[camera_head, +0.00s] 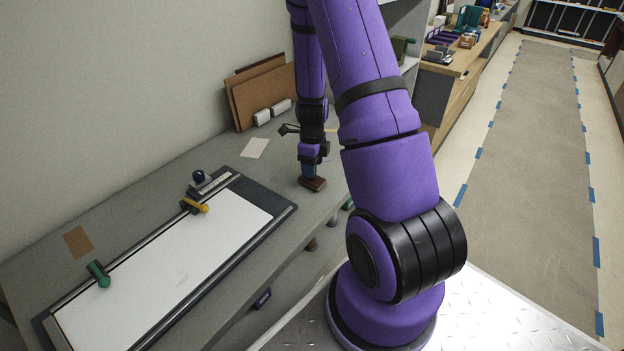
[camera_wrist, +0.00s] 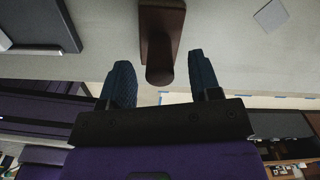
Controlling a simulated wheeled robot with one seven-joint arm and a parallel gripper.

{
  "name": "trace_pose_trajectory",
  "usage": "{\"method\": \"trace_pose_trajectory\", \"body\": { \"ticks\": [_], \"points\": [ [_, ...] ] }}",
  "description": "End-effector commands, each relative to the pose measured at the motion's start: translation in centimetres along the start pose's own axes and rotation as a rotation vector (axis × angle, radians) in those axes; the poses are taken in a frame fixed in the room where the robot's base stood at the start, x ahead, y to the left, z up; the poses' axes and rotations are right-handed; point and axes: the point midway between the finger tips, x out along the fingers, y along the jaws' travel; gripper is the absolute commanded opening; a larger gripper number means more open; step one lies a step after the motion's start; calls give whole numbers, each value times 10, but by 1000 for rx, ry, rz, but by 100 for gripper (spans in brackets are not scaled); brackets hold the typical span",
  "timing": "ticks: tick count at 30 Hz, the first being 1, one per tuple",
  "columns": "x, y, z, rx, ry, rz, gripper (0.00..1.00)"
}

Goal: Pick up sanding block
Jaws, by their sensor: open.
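The sanding block (camera_head: 313,184) is a dark brown block on the grey bench, near its front edge. In the wrist view the block (camera_wrist: 164,20) comes in from the top, with a rounded brown knob or handle end towards me. My gripper (camera_head: 310,170) points down just above the block in the head view. In the wrist view my gripper (camera_wrist: 159,62) is open, with one dark blue finger on each side of the rounded end. Gaps show between it and both fingers. The gripper partly hides the block's top in the head view.
A cutting board with a white surface (camera_head: 165,265) and dark rails lies left of the block. Brown boards (camera_head: 262,92) lean on the wall behind two white blocks. A paper note (camera_head: 254,148) lies on the bench. Bare bench surrounds the block.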

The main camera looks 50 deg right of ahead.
Motion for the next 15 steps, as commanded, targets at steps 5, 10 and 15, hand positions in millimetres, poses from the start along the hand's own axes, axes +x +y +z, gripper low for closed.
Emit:
{"method": "trace_pose_trajectory", "body": {
  "ticks": [5,10,15],
  "points": [
    [20,0,0,0,1,0,57],
    [25,0,1,-2,-1,-1,57],
    [25,0,1,-2,-1,-1,55]
  ]
}}
